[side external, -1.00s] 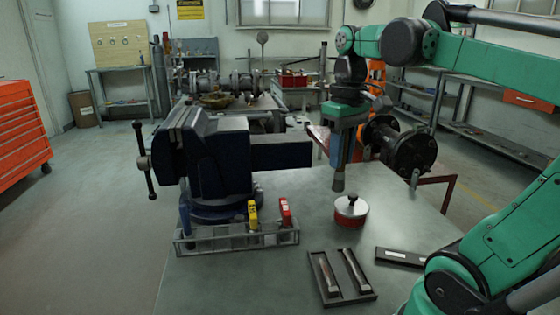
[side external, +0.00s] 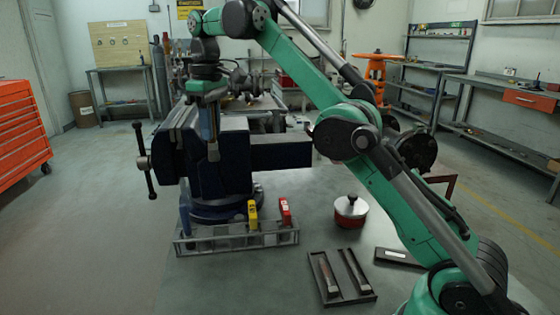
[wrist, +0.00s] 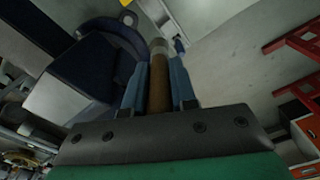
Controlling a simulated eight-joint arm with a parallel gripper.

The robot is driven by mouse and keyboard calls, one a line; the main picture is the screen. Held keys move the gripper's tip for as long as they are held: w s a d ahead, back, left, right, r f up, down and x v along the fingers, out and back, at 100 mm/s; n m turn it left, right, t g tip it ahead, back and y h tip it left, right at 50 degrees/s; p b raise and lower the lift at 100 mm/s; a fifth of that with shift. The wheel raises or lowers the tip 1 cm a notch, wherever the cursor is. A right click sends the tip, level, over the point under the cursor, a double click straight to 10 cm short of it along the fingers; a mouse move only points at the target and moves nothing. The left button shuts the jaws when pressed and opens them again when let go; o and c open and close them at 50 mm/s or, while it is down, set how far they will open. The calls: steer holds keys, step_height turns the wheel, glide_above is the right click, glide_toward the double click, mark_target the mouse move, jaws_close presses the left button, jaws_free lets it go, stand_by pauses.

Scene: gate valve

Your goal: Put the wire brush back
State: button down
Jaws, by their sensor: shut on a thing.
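My gripper (side external: 208,128) points down in front of the vise (side external: 222,160), above the wire rack (side external: 205,243). It is shut on the wire brush (side external: 213,152), which hangs upright below the fingers. In the wrist view the blue fingers of my gripper (wrist: 158,78) clasp the brush's brown handle (wrist: 158,92), with a greyish end beyond it. Its bristles cannot be made out. The rack stands on the bench at the vise's foot and holds a blue-handled tool (side external: 184,212), a yellow item (side external: 252,214) and a red item (side external: 286,212). Part of the rack between the blue and yellow ones looks free.
The vise body and its handle bar (side external: 146,160) stand close to my gripper. A red tin (side external: 350,212) with a knobbed lid, a dark tray (side external: 340,278) with two tools and a flat dark block (side external: 397,257) are on the bench to the right.

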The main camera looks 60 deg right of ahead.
steer(key=shift+w+a+f, duration=0.2)
steer(key=shift+w+f, duration=0.05)
steer(key=shift+f, duration=0.55)
step_height(320, 180, down, 19)
steer(key=shift+s+r, duration=0.15)
steer(key=shift+r, duration=0.05)
steer(key=shift+f, duration=0.15)
steer(key=c, duration=0.7)
jaws_free()
